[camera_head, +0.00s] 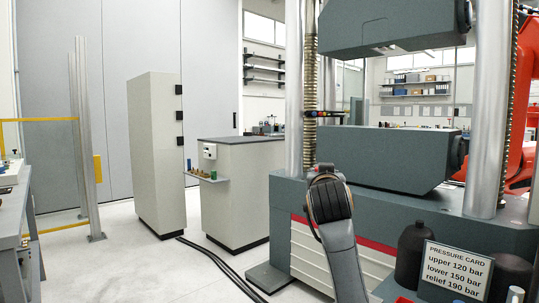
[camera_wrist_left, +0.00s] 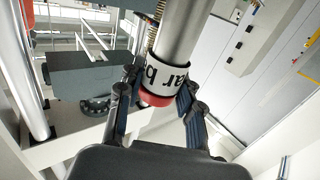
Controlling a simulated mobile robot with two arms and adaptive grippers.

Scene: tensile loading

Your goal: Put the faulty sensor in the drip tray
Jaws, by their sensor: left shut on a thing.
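My left gripper (camera_wrist_left: 158,84) is shut on a silver cylindrical sensor (camera_wrist_left: 185,38) with a white label and a red end band, seen in the left wrist view. The label shows only part of its text, "ar b". The fingers stand on both sides of the label and red band. In the head view my left wrist (camera_head: 330,195) is in front of the grey testing machine (camera_head: 390,158); its fingers and the sensor are hidden there. I cannot make out a drip tray in either view. My right gripper is not in view.
A pressure card (camera_head: 457,272) stands at lower right beside a dark bottle-shaped vessel (camera_head: 411,255). A small shelf (camera_head: 206,178) with several fittings juts from a low cabinet (camera_head: 235,205). Steel columns (camera_head: 490,110) flank the machine. The floor at left is mostly clear, with dark cables (camera_head: 220,268).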

